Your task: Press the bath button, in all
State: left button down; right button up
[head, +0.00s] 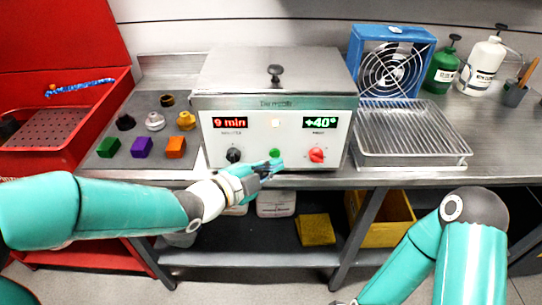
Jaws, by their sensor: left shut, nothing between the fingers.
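The bath (275,140) is a white-fronted metal box with a lid and black knob handle, standing on the bench. Its left display (231,122) reads "9 min" in red; its right display (320,122) reads "+40°" in green. A green button (274,153) sits low in the middle of the panel, between a black knob (233,155) and a red knob (316,155). A small pale square (275,123) lies above it. My left gripper (272,166) is shut and empty, just below the green button; I cannot tell whether it touches. My right arm is at the lower right, its gripper out of view.
Left of the bath lie green (108,147), purple (142,147) and orange (176,147) blocks and several round knobs. Right are a wire rack (412,130), a blue fan (391,65) and bottles (481,66). A red toolbox (70,125) stands far left. A yellow bin (390,230) is below.

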pick_arm(q)
jog(key=s+b, duration=0.3)
jog(key=s, duration=0.2)
dwell(0.5)
dwell(0.5)
